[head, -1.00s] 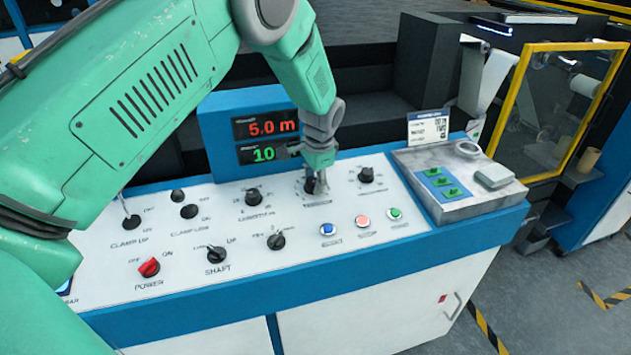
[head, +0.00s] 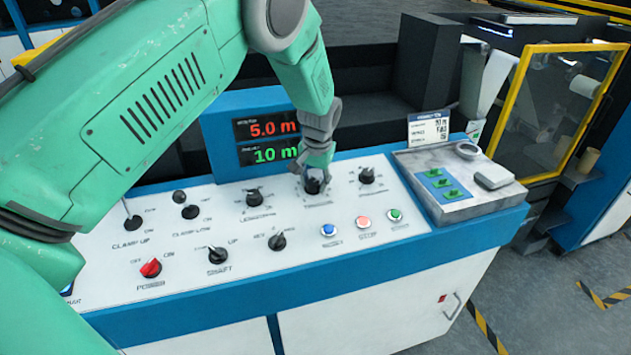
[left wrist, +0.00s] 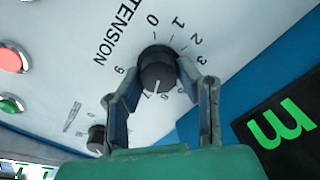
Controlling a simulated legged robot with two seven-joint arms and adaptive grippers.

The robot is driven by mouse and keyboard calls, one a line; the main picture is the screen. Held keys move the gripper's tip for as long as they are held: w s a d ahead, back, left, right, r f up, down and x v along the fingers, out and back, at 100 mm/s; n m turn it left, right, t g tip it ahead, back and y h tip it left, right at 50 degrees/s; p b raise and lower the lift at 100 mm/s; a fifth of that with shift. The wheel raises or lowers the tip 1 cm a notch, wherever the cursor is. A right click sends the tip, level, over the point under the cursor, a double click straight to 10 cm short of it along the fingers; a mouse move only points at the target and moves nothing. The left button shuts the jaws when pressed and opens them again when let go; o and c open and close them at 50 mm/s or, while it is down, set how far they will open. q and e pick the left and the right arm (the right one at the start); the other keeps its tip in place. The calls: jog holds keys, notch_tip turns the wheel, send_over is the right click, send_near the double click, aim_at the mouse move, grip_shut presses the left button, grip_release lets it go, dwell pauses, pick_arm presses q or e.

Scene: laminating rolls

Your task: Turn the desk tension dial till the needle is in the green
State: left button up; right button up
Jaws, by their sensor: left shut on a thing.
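The tension dial is a black round knob with a white pointer line. It shows in the left wrist view (left wrist: 156,72) beside the word TENSION, and in the head view (head: 313,187) in the panel's back row. Its pointer aims toward the 6 and 7 marks. My left gripper (head: 317,177) reaches down over the dial. In the left wrist view its two fingers (left wrist: 162,76) are closed on opposite sides of the knob. No needle or green band can be made out in either view. My right gripper is out of view.
Other black knobs stand close by, left (head: 254,197) and right (head: 366,175) of the dial. Blue, red and green buttons (head: 362,222) sit in front. A display box (head: 222,122) reading 5.0 m and 10 m stands behind. A grey tray (head: 460,206) lies at right.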

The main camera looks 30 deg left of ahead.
aim_at(317, 193)
pick_arm(q)
jog(key=shift+s+f+n, duration=0.25)
jog(key=shift+s+n, duration=0.05)
jog(key=shift+n, duration=0.3)
jog(key=o, duration=1.1)
jog(key=shift+d, duration=0.1)
jog(key=shift+r, duration=0.1)
jog(key=shift+w, duration=0.1)
jog(key=shift+r, duration=0.25)
jog(key=r, duration=0.3)
jog(key=d+r, duration=0.1)
jog(key=r, duration=0.7)
jog(key=shift+s+d+r, duration=0.1)
jog(key=shift+s+d, duration=0.1)
jog(key=shift+s, duration=0.2)
